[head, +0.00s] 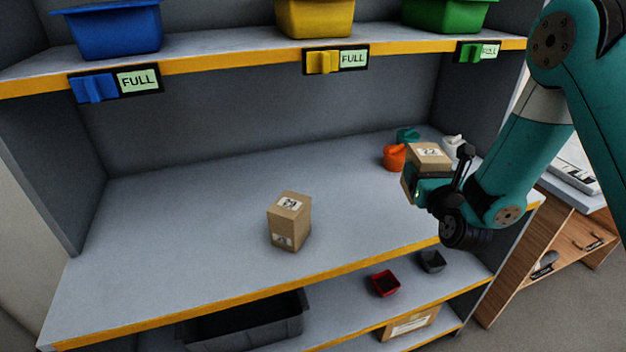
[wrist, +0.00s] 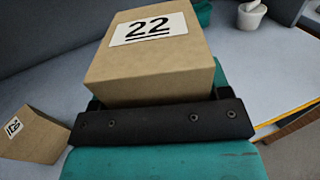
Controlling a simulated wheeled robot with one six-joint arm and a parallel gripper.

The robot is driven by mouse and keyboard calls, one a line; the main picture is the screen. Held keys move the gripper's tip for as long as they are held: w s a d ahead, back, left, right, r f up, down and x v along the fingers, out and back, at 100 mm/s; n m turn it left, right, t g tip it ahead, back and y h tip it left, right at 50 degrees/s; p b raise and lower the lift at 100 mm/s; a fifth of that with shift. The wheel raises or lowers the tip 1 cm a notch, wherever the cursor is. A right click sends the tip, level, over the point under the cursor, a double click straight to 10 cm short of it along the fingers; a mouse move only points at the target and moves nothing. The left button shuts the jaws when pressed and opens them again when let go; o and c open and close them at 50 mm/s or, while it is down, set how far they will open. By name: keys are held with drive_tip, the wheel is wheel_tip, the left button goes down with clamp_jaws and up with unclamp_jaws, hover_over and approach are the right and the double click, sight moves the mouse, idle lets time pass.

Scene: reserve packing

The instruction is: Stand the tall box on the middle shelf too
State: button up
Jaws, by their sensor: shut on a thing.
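My gripper (head: 424,184) is shut on a cardboard box labelled 22 (head: 430,153). It holds the box above the right part of the middle shelf (head: 180,240). In the wrist view, the held box (wrist: 155,65) fills the centre above the dark gripper bar (wrist: 160,122), and its lower part is hidden. A second cardboard box, labelled 29 (head: 289,221), stands upright on the middle shelf near its centre. This second box also shows at the left edge of the wrist view (wrist: 32,135).
Orange (head: 394,157), teal (head: 408,136) and white (head: 453,143) items stand at the shelf's back right, close to the held box. Blue (head: 116,30), yellow (head: 314,16) and green (head: 445,14) bins fill the upper shelf. The middle shelf's left side is clear.

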sight(410, 144)
drive_tip(key=w+a+r+b, duration=0.1)
drive_tip(key=w+a+r+n+y+b, duration=0.1)
drive_tip(key=w, duration=0.1)
drive_tip(key=w+a+r+y+b, duration=0.1)
drive_tip(key=shift+w+r, duration=0.2)
drive_tip(key=shift+w, duration=0.05)
drive_tip(key=a+r+y, duration=0.1)
drive_tip(key=a+r+n+b, duration=0.1)
drive_tip(key=w+r+n+y+b, duration=0.1)
drive_tip(key=shift+a+r+y, duration=0.3)
drive_tip(key=shift+a+r, duration=0.1)
drive_tip(key=shift+c, duration=0.5)
drive_tip(key=shift+n+g+y, duration=0.3)
drive_tip(key=f+b, duration=0.3)
drive_tip(key=f, duration=0.3)
drive_tip(key=f+b, duration=0.3)
drive_tip(key=f, duration=0.3)
drive_tip(key=f+b, duration=0.3)
drive_tip(key=f, duration=0.4)
drive_tip(key=shift+a, duration=0.35)
drive_tip(key=shift+r, duration=0.15)
drive_tip(key=o, duration=1.2)
drive_tip(key=shift+c, duration=0.2)
